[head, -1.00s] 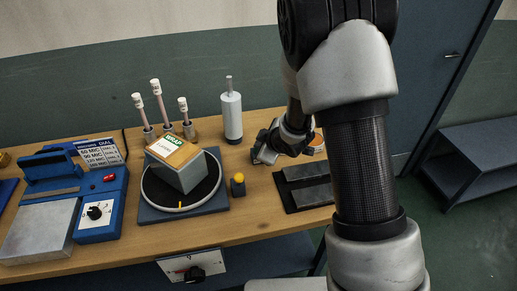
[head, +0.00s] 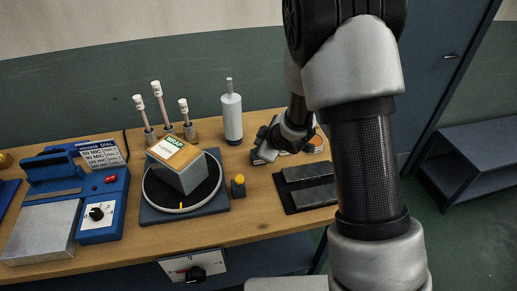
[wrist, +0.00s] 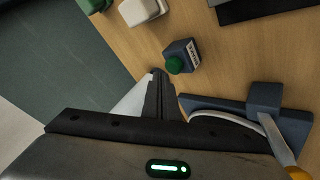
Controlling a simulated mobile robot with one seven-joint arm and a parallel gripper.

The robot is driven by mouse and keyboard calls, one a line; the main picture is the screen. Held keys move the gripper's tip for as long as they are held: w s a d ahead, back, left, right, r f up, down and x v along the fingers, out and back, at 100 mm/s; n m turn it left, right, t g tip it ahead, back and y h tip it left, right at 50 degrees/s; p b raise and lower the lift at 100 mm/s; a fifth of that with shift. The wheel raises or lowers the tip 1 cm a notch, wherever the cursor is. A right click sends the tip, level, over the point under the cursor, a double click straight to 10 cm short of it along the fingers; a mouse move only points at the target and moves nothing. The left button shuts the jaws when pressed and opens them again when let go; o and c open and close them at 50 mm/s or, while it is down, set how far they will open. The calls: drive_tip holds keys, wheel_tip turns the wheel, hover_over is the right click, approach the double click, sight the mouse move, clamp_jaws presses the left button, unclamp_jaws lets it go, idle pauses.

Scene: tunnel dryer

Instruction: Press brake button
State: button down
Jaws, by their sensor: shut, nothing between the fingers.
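A small dark box with a yellow button (head: 239,181) stands on the bench just right of the turntable. In the head view my gripper (head: 264,154) is low over the bench, behind and right of the yellow button.
The turntable (head: 150,214) carries a box marked WRAP (head: 186,172). A dark mat with bars (head: 309,186) lies right. A blue dial device (head: 101,211) is left.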

drive_tip(key=shift+r, duration=0.1)
wheel_tip(320, 180, up, 5)
drive_tip(key=p, duration=0.3)
drive_tip(key=shift+p, duration=0.3)
idle(0.5)
drive_tip(key=s+d+r+m+h, duration=0.2)
drive_tip(key=s+d+r+m, duration=0.25)
drive_tip(key=r, duration=0.45)
drive_tip(key=s+d+r+m+h, duration=0.2)
drive_tip(key=s+d+r+m, duration=0.15)
drive_tip(key=d+r, duration=0.35)
drive_tip(key=s+r+m+g, duration=0.1)
drive_tip(key=s+r, duration=0.3)
drive_tip(key=s, duration=0.7)
drive_tip(key=s+r+m+g+p, duration=0.1)
drive_tip(key=s+r+m, duration=0.3)
drive_tip(key=s, duration=0.8)
drive_tip(key=shift+s+m+g, duration=0.25)
drive_tip(key=shift+m+g, duration=0.05)
drive_tip(key=shift+g, duration=0.1)
